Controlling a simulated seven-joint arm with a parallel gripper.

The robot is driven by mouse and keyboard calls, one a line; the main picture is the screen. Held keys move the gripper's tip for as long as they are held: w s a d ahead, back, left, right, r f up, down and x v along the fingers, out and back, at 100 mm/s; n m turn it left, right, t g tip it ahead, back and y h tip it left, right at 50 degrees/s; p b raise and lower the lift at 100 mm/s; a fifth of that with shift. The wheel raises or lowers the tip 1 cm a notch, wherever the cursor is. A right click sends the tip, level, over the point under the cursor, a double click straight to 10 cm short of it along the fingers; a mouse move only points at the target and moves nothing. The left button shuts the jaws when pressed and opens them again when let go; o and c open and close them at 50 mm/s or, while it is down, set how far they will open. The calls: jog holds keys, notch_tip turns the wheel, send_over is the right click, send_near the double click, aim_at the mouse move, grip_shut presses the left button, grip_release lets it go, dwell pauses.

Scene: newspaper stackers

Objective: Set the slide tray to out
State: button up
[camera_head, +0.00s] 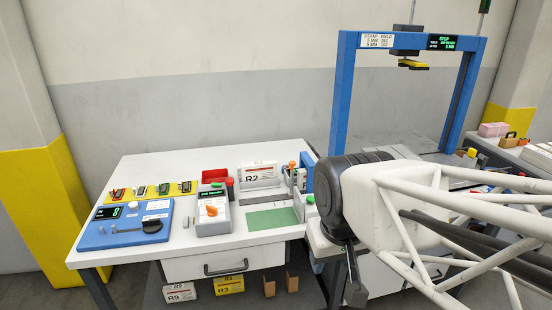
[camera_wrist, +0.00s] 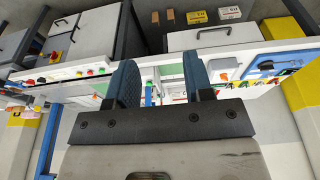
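No part is clearly marked as the slide tray. One candidate is a flat green panel (camera_head: 272,218) in a pale surround on the white bench, below a grey strip; its position, in or out, I cannot tell. A blue and silver unit (camera_head: 303,176) stands at the bench's right end, partly hidden by my arm. My gripper (camera_head: 354,285) hangs to the right of the bench in the head view, its fingers partly seen. In the wrist view my gripper (camera_wrist: 160,68) has its two dark fingers wide apart, with nothing held; the bench lies beyond them.
A box with an orange knob (camera_head: 212,211), a blue scale-like device (camera_head: 125,224), a red bin (camera_head: 215,175) and a white R2 carton (camera_head: 259,175) crowd the bench. A drawer (camera_head: 225,264) sits below. A tall blue frame (camera_head: 342,95) stands behind my arm.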

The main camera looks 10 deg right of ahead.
jog(key=shift+o, duration=0.3)
jog(key=w+r+n, duration=0.1)
jog(key=w+r, duration=0.1)
jog(key=w, duration=0.5)
jog(key=w+d+r+n, duration=0.1)
jog(key=w+r, duration=0.1)
jog(key=w, duration=0.4)
jog(key=shift+w+r+g, duration=0.3)
jog(key=shift+w, duration=0.1)
jog(key=n+g, duration=0.2)
jog(key=n, duration=0.5)
send_over(292, 162)
jog(key=s, duration=0.1)
notch_tip(292, 162, down, 9)
jog(key=shift+a+r, duration=0.1)
jog(key=shift+w+f, duration=0.25)
jog(key=shift+w, duration=0.25)
jog(key=shift+f, duration=3.9)
jog(key=shift+c, duration=0.3)
